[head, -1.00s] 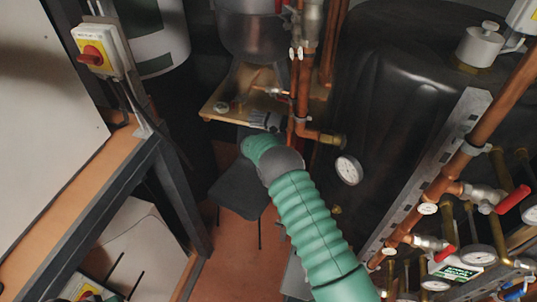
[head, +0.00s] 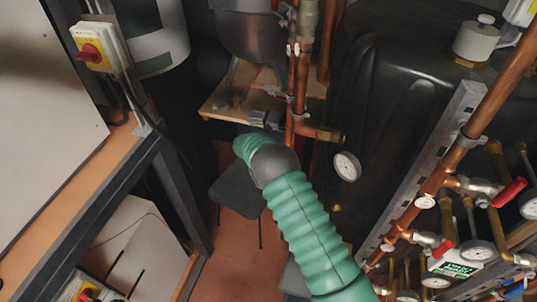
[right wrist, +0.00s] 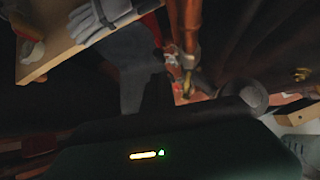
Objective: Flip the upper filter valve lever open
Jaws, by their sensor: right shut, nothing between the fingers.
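Copper pipes (head: 292,100) with fittings run vertically beside the shelf at the upper middle. A small pale pair of handles (head: 293,49) sits high on them, and a metal valve part (head: 273,92) sticks out left lower down. I cannot tell which is the upper filter valve lever or its position. My green right arm reaches up from the bottom, its end just below the shelf. In the right wrist view my dark right gripper (right wrist: 165,125) fills the lower part, shut and empty, its fingertips not distinct. A pipe (right wrist: 188,35) and fittings show beyond it. My left gripper is out of view.
A wooden shelf (head: 222,107) with a grey glove (head: 265,119) at its edge lies close above my arm's end. Red-handled valves (head: 508,192) line the right side.

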